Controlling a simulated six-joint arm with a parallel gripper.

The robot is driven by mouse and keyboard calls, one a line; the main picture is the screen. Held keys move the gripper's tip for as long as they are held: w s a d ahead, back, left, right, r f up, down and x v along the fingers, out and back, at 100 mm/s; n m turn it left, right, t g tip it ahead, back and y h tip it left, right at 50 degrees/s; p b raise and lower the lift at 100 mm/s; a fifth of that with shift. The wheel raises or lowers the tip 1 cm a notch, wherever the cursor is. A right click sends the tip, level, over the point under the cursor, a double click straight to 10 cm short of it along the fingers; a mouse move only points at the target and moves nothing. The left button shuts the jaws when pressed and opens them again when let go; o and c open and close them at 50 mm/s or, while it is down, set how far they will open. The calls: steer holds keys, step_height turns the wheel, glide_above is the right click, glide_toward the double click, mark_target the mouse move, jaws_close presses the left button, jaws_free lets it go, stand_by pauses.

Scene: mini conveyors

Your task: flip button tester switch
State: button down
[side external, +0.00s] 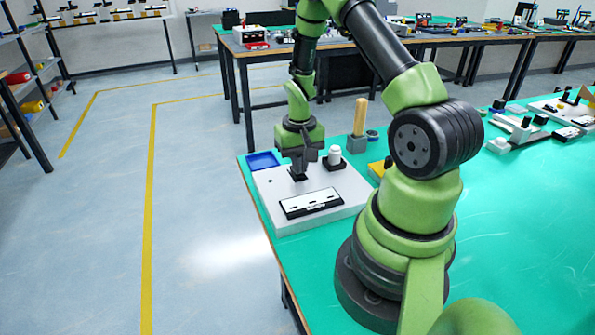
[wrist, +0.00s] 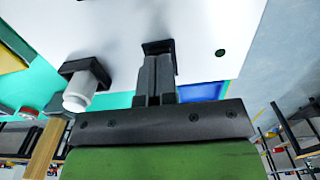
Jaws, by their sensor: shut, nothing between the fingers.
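The button tester (side external: 335,188) is a light grey panel at the left corner of the green table. The knob also shows in the wrist view (wrist: 80,93), left of my fingers. My gripper (side external: 299,174) is shut and empty, pointing down at a small black switch base (side external: 298,177). In the wrist view my fingertips (wrist: 157,58) overlap the black switch part (wrist: 158,46). They hide most of it, and I cannot tell whether they touch it.
A blue tray (side external: 262,160) lies behind the panel at the table corner. A grey block with a wooden handle (side external: 360,118) stands behind the knob. A yellow item (side external: 376,170) is to the right. Other devices (side external: 520,135) stand farther right; green table (side external: 510,215) between is clear.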

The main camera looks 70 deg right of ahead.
steer(key=shift+r, duration=3.35)
steer(key=shift+w+a+r, duration=0.1)
steer(key=shift+a+r, duration=0.05)
steer(key=shift+r, duration=0.1)
steer(key=s+a+r+n+t, duration=0.3)
steer(key=a+r+t, duration=0.2)
steer(key=a+r, duration=1.1)
steer(key=s+a+r+n+t+y, duration=0.2)
steer(key=s+a+r, duration=0.1)
steer(key=s, duration=0.3)
steer(key=shift+a+r, duration=0.25)
steer(key=shift+a, duration=0.3)
